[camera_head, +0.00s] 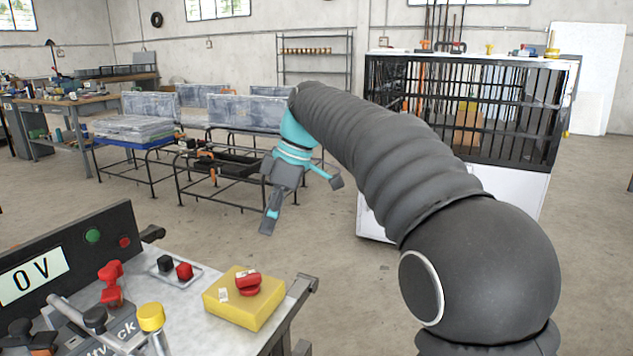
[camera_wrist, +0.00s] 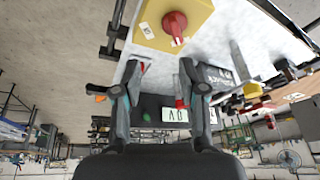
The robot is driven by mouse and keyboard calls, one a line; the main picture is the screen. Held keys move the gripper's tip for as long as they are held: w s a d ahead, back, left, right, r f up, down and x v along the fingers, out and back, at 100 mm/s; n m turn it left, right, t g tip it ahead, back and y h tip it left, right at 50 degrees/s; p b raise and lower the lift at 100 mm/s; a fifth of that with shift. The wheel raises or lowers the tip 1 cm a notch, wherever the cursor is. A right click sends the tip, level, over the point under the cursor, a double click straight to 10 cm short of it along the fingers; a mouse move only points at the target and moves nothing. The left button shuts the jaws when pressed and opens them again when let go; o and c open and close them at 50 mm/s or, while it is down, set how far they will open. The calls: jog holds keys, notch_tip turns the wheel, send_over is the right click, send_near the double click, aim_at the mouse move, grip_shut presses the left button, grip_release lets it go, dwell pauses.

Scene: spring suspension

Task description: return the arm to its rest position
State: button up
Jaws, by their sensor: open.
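My gripper (camera_head: 303,198) hangs at the end of my dark, ribbed arm, in mid-air to the right of the bench. Its fingers are spread, and nothing shows between them. In the wrist view my gripper (camera_wrist: 158,85) is open, with the bench top seen beyond its fingers. The bench top (camera_head: 195,325) fills the lower left of the head view. On it stands a yellow box with a red rotary switch (camera_head: 243,306), which also shows at the top of the wrist view (camera_wrist: 158,35). My gripper is apart from it.
A black cage cabinet (camera_head: 545,140) stands behind my arm. Low tables with grey bins (camera_head: 245,112) stand farther back. Open floor lies between.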

jog(key=s+d+f+m+t+h, duration=0.2)
jog(key=s+d+f+m, duration=0.4)
jog(key=d+f+m, duration=0.5)
jog(key=s+d+f+m+t+h, duration=0.2)
jog(key=s+d+m+t, duration=0.2)
jog(key=s+d, duration=1.2)
jog(key=shift+s+f+m, duration=0.25)
jog(key=shift+s+m, duration=1.45)
jog(key=shift+m, duration=0.2)
